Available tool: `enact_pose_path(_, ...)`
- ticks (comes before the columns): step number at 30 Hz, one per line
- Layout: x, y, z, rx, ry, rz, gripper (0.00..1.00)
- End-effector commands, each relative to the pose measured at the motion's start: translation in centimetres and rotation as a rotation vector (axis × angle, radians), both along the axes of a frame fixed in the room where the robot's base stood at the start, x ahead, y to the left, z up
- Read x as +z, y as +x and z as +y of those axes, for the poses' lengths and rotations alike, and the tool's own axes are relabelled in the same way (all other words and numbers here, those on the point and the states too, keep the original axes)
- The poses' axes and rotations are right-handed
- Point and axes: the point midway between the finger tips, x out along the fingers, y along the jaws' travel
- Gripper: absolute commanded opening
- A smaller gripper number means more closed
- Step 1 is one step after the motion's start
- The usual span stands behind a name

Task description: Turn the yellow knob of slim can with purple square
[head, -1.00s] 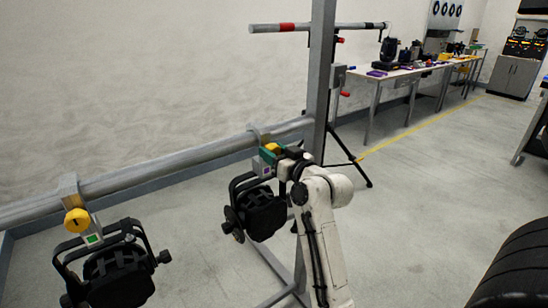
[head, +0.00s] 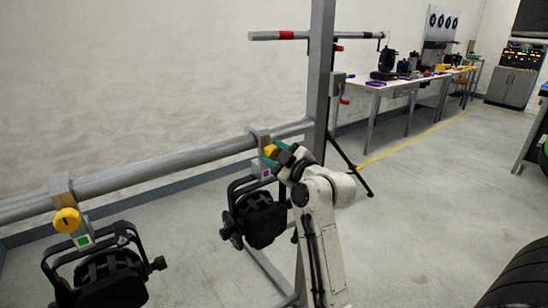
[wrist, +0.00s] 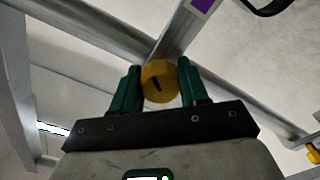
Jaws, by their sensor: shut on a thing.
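The slim can with the purple square (head: 262,215) is black and hangs in a yoke from the pipe in the head view. Its purple square (head: 266,173) is on the clamp above it and also shows at the top of the wrist view (wrist: 202,4). The yellow knob (head: 270,151) sits on that clamp. In the wrist view the knob (wrist: 160,82) is between the green fingers and shows a dark, slightly tilted slot. My gripper (head: 275,153) is shut on the knob; in the wrist view its fingers (wrist: 160,88) press on either side.
Another black can (head: 105,278) with a green square (head: 83,241) and a yellow knob (head: 67,220) hangs at left on the same pipe (head: 160,165). A grey upright post (head: 319,90) stands just right of my gripper. Benches (head: 400,84) stand far back.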

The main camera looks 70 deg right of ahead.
Motion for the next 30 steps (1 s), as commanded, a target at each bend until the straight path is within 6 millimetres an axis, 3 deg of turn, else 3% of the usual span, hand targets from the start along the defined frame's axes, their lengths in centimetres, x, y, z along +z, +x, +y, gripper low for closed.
enact_pose_path(20, -0.06, -0.10, -0.13, -0.003, -0.047, 0.032, 0.14)
enact_pose_path(21, -0.06, -0.10, -0.13, -0.003, -0.047, 0.032, 0.48)
enact_pose_path(28, -0.02, -0.07, -0.08, -0.002, -0.048, 0.030, 0.69)
enact_pose_path(30, -0.01, -0.06, -0.07, -0.002, -0.048, 0.030, 0.69)
